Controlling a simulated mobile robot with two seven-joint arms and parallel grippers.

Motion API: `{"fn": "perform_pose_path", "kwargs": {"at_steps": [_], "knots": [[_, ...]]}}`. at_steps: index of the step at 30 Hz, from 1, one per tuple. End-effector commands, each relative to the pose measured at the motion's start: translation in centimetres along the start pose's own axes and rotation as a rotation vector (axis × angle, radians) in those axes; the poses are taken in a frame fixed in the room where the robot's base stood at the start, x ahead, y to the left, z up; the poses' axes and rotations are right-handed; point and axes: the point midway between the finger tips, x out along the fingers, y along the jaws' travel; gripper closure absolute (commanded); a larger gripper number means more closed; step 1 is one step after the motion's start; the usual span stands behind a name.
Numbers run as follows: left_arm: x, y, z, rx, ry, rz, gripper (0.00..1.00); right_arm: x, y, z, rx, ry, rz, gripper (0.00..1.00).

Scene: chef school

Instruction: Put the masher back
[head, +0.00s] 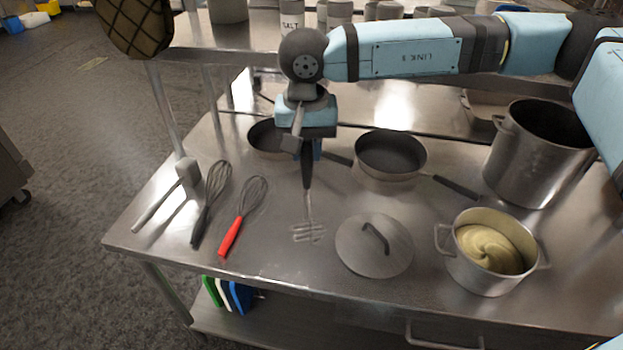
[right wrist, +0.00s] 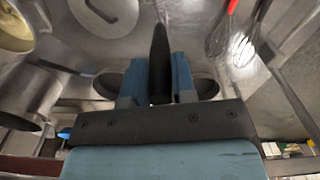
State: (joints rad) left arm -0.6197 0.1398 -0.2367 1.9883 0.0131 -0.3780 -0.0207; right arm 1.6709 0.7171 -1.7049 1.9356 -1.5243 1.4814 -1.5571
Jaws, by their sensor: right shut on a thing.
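The masher (head: 308,214) has a dark handle and a metal wire head. My right gripper (head: 307,153) is shut on its handle, which points up into the jaws. The head hangs at or just above the steel table between the red whisk and the lid; I cannot tell whether it touches. In the right wrist view the dark handle (right wrist: 160,62) stands between the two blue fingers, and the masher head is out of sight. My left gripper is not in view.
A red whisk (head: 241,215), a black whisk (head: 211,202) and a metal mallet (head: 187,176) lie left. A lid (head: 374,246) and a pot of mash (head: 486,255) are right. Pans (head: 389,155) and a tall pot (head: 538,155) stand behind. Jars line the shelf (head: 245,36).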

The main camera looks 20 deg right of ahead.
Motion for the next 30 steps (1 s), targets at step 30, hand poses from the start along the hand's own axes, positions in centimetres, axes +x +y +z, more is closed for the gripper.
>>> {"fn": "perform_pose_path", "kwargs": {"at_steps": [30], "knots": [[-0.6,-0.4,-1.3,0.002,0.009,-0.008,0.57,9.0,-0.1,0.0,0.0,0.001,-0.001,1.0]]}}
